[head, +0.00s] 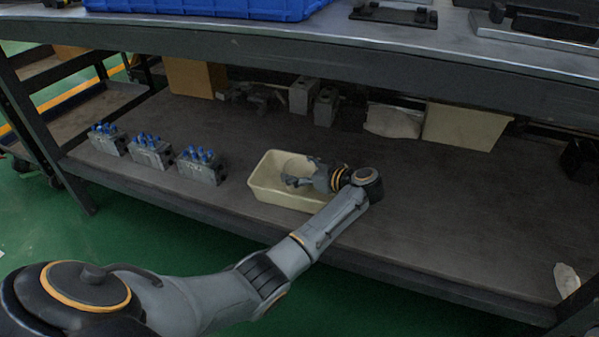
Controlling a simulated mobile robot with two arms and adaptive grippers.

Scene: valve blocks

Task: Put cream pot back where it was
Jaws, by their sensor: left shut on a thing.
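A cream rectangular tub (260,182) stands on the lower shelf near its front edge. Inside it, a rounded cream shape, which looks like the cream pot (297,163), shows near the back wall. My left gripper (293,181) reaches in from the right over the tub, its fingers low inside the walls. It is shut on the cream pot, though the fingers and wrist hide part of the pot and the contact is hard to see. My right gripper is not in view.
Several grey valve blocks with blue tops (150,152) stand left of the tub. Grey blocks (303,97), a cardboard box (195,78) and a cream bin (465,126) stand at the back. The upper shelf (380,48) hangs above. The shelf's right side is mostly clear.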

